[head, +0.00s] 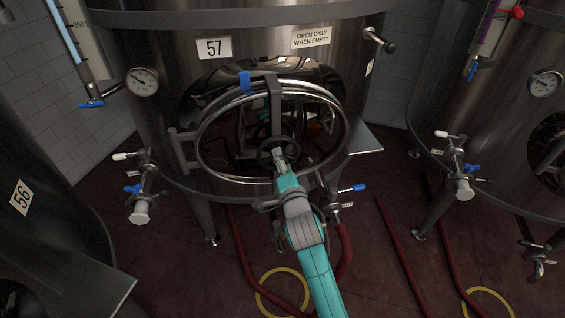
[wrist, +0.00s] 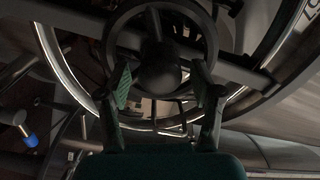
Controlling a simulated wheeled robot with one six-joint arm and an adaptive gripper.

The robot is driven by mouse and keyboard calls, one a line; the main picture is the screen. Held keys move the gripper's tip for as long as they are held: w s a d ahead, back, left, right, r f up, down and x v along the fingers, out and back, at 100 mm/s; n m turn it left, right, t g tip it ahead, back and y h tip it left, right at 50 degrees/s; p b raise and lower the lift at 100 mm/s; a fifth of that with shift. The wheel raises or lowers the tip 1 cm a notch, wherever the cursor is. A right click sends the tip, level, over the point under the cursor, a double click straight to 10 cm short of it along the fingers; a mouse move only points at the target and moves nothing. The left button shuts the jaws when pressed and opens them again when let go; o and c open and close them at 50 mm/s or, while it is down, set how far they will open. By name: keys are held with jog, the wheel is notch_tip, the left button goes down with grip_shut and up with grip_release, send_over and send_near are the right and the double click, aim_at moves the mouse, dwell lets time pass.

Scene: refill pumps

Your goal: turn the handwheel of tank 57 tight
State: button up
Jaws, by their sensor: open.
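Tank 57 (head: 160,120) stands upright in the middle of the head view, with its number plate (head: 213,47) above a round manway. The dark handwheel (head: 263,153) sits on a bar across the ringed manway door (head: 203,140). My gripper (head: 280,160) is at the handwheel, facing it. In the wrist view the handwheel (wrist: 208,30) fills the upper middle. The open fingers of my gripper (wrist: 162,84) are on either side of its dark hub, apart from each other. Whether they touch the wheel cannot be told. My gripper hides part of the wheel in the head view.
Tank 56 (head: 60,200) is at the left and another tank (head: 480,100) at the right. Valves with blue handles (head: 352,188) and white-capped fittings (head: 140,213) stick out below the manway. Red hoses (head: 245,265) and a yellow ring (head: 265,300) lie on the floor.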

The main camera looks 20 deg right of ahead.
jog(key=s+a, duration=0.1)
jog(key=s, duration=1.1)
jog(key=shift+a+f, duration=0.1)
jog(key=s+f+n+g+y, duration=0.1)
jog(key=s+f+n, duration=0.35)
jog(key=s, duration=0.65)
jog(key=s+f+n+g+y, duration=0.1)
jog(key=s+f+n, duration=0.4)
jog(key=s, duration=0.6)
jog(key=s+r+n+g, duration=0.1)
jog(key=s+n, duration=0.4)
jog(key=s, duration=1.4)
jog(key=shift+s+d+r, duration=0.3)
jog(key=shift+d+r, duration=0.05)
jog(key=shift+d, duration=0.05)
